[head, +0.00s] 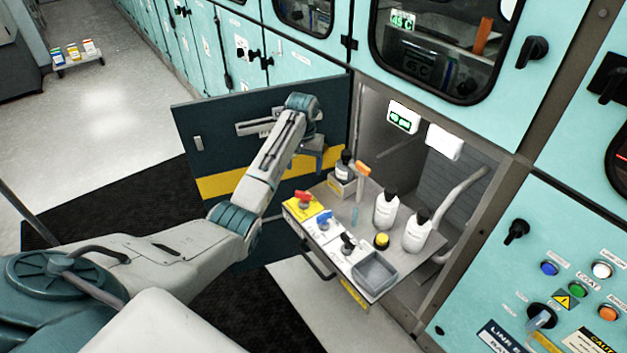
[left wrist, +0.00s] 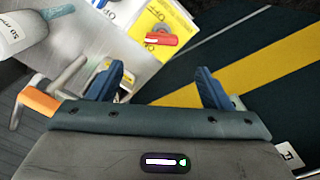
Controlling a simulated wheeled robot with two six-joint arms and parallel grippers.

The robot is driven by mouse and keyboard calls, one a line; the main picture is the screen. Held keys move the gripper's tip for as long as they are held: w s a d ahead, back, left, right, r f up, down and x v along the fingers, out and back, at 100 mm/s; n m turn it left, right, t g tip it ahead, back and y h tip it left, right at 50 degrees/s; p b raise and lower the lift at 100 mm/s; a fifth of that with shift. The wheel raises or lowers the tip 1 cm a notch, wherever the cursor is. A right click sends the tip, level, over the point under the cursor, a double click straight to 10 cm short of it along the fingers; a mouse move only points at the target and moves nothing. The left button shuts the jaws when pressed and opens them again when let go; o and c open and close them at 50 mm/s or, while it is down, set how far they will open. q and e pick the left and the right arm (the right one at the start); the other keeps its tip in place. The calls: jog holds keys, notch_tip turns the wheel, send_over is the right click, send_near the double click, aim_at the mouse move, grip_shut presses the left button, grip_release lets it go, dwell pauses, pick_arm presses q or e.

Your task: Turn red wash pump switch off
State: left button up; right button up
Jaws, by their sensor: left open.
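The red switch (head: 302,197) sits on a yellow panel at the left end of the pulled-out shelf. In the left wrist view the red switch (left wrist: 161,39) shows as a red handle on its yellow plate, beyond the fingertips. My left gripper (head: 310,158) is above and behind the shelf's left end, in front of the open cabinet door. In the left wrist view its blue fingers (left wrist: 160,82) are apart with nothing between them, and the red switch is not touched. My right gripper is not in view.
Blue (head: 323,218) and black (head: 347,242) switches sit beside the red one on the shelf. Bottles (head: 386,210), an orange-topped tool (head: 362,169), a yellow button (head: 381,240) and a grey tray (head: 375,272) crowd it. The open door (head: 225,150) stands behind my arm.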

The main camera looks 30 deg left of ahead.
aim_at(303, 192)
pick_arm(q)
jog(key=f, duration=0.5)
jog(key=f+p, duration=0.1)
jog(key=f, duration=0.4)
jog(key=shift+s+a+f, duration=0.1)
jog(key=shift+s+f, duration=0.1)
jog(key=shift+f, duration=0.05)
jog(key=c, duration=1)
